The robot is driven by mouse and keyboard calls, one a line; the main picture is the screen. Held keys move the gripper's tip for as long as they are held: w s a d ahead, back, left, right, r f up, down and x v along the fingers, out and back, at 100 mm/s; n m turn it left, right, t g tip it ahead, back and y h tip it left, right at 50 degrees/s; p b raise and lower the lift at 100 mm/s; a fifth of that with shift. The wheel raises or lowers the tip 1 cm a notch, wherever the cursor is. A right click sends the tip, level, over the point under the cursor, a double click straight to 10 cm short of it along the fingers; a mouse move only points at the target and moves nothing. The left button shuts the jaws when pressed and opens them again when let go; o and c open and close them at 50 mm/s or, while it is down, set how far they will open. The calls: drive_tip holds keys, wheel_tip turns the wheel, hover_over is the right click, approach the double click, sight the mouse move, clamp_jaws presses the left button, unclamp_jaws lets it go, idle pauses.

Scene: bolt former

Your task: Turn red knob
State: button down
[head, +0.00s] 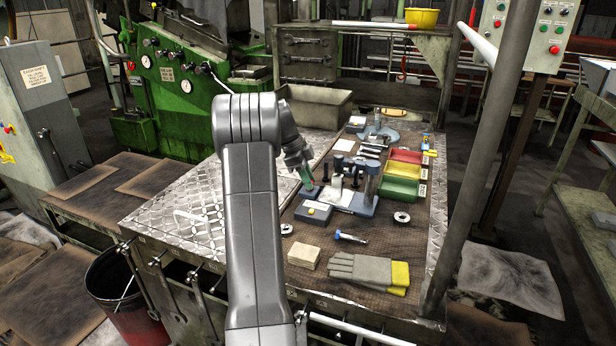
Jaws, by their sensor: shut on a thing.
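My gripper (303,167) is over the left part of the workbench, partly hidden by my own grey arm. It is shut on a small green thing (307,178), which has a reddish tip pointing down toward the bench items. Its exact shape is too small to tell. A red knob (131,66) is on the left of the green machine panel, well away from my gripper. Another red knob or button (553,50) is on the upright control box (524,30) at the upper right. A red control (8,130) shows on the grey cabinet at the far left.
The workbench (425,225) holds grey gloves (367,271), a wooden block (304,256), a blue-handled tool (351,237), a ring (401,217), and red (405,156) and green (398,188) bins. A metal post (466,150) stands at its right. A bucket (125,297) stands at lower left.

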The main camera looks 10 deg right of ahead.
drive_tip(key=shift+w+d+r+m+g+y+p, duration=0.1)
drive_tip(key=shift+m+g+y+p, duration=0.35)
drive_tip(key=shift+m, duration=0.7)
drive_tip(key=shift+m+g+y+p, duration=0.15)
drive_tip(key=shift+m+p, duration=0.45)
drive_tip(key=shift+m, duration=0.55)
drive_tip(key=c, duration=1.2)
unclamp_jaws()
drive_tip(key=shift+c, duration=0.2)
drive_tip(key=p+v, duration=0.1)
drive_tip(key=v, duration=1.2)
drive_tip(key=shift+w+r, duration=0.25)
drive_tip(key=shift+r, duration=0.05)
